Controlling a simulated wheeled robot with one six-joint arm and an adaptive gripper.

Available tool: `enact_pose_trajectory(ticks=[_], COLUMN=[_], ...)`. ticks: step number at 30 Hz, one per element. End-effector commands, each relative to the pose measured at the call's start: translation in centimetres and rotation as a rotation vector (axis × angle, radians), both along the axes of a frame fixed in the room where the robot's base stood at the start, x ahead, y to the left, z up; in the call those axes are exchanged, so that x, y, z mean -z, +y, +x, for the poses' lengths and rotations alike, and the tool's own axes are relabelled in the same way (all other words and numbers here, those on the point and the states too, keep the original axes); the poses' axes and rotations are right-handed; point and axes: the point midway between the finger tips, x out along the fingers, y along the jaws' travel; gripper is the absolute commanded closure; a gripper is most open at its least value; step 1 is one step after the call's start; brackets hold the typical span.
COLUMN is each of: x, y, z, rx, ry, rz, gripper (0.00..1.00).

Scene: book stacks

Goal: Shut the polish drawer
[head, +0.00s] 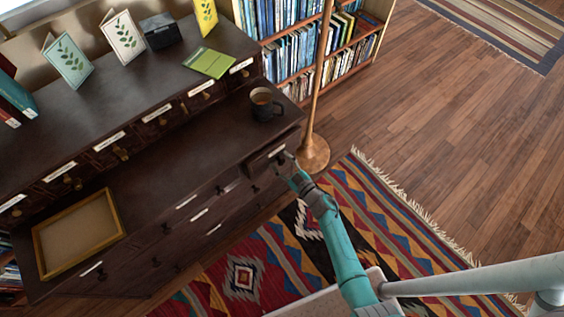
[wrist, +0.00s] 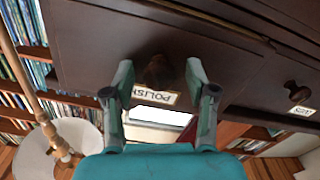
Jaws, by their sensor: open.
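The polish drawer (wrist: 95,45) is a dark brown wooden front with a round knob (wrist: 156,70) and a white label reading POLISH (wrist: 154,95) in the wrist view. In the head view the drawer (head: 259,163) is at the right end of the dark desk, partly hidden by my gripper. My gripper (wrist: 159,71) is open, with one finger on each side of the knob. It also shows at the drawer in the head view (head: 284,160). I cannot tell whether the fingers touch the knob, or how far out the drawer stands.
A dark mug (head: 264,106) stands on the desk above the drawer. An empty gold frame (head: 78,233) lies at the left. Other labelled drawers adjoin. A patterned rug (head: 275,250) covers the floor in front.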

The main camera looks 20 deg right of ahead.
Motion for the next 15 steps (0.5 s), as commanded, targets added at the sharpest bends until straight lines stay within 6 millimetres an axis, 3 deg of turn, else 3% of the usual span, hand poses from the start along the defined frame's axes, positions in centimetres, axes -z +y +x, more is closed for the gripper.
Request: enact_pose_trajectory(ticks=[1, 6, 8, 15], x=[0.0, -0.01, -0.01, -0.02], y=[0.0, 0.0, 0.0, 0.06], z=[-0.01, -0.01, -0.02, 0.21], rx=[0.0, 0.0, 0.0, 0.0], ry=[0.0, 0.0, 0.0, -0.001], rz=[0.0, 0.0, 0.0, 0.0], gripper=[0.46, 0.88, 1.0, 1.0])
